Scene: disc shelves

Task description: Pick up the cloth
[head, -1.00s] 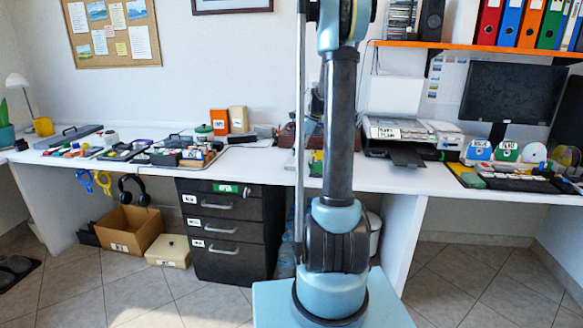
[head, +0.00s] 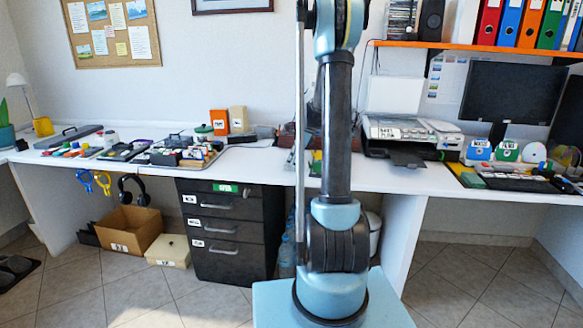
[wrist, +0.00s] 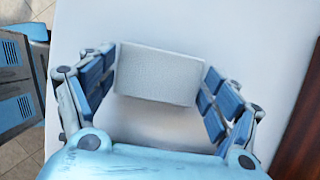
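A pale grey, textured rectangular cloth (wrist: 158,75) lies on the white surface (wrist: 255,35) in the wrist view. My gripper (wrist: 160,88) is open, with its blue-padded fingers spread to the left and right of the cloth. The cloth's sides are close to the fingertips, and I cannot tell whether they touch. In the head view my arm stands in front of the desk, and neither my gripper nor the cloth can be made out there.
The long white desk (head: 390,180) holds a printer (head: 405,135) right of my arm and a monitor (head: 513,95) farther right. Trays with small items crowd its left part. A dark drawer unit (head: 225,232) stands below. In the wrist view a brown edge (wrist: 305,125) is at the right.

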